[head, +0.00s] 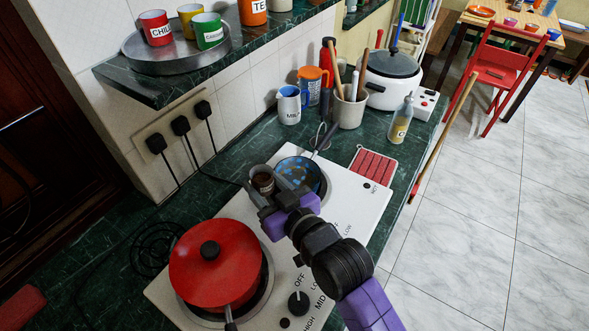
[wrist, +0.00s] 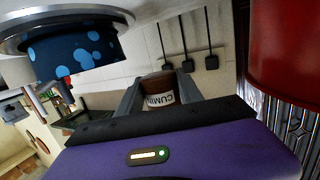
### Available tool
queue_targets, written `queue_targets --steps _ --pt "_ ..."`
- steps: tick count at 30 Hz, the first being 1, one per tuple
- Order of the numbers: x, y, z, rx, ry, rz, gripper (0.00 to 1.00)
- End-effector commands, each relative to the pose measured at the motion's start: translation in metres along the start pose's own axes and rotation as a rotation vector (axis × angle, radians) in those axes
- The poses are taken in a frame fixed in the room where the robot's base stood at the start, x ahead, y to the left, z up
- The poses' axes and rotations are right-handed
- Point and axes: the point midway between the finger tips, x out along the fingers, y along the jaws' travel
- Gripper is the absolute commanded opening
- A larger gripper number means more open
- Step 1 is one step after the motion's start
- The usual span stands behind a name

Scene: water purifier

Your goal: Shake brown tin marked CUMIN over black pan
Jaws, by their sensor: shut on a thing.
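The brown tin (head: 263,184) is held in my gripper (head: 268,193), with its dark open top facing up in the head view. The tin also shows in the wrist view (wrist: 160,86), between the two fingers, with its white CUMIN label readable upside down. It looks about upright. The black pan with blue spots (head: 309,173) sits on the far burner of the white hob. In the head view the tin overlaps the pan's left edge; in the wrist view the pan (wrist: 75,50) is at upper left, apart from the tin. My wrist hides part of the pan.
A red lidded pot (head: 208,268) stands on the near burner. A cream utensil holder (head: 349,108), a MILK jug (head: 289,105), an oil bottle (head: 401,120) and a red striped mat (head: 373,166) lie beyond the hob. A shelf (head: 165,88) overhangs at left.

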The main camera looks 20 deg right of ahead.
Motion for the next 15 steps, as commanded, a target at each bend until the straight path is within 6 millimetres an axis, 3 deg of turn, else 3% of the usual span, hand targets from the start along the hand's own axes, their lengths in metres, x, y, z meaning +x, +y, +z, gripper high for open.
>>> queue_targets --steps 15 --pt "0.001 0.011 -0.006 0.149 -0.015 -0.017 0.0"
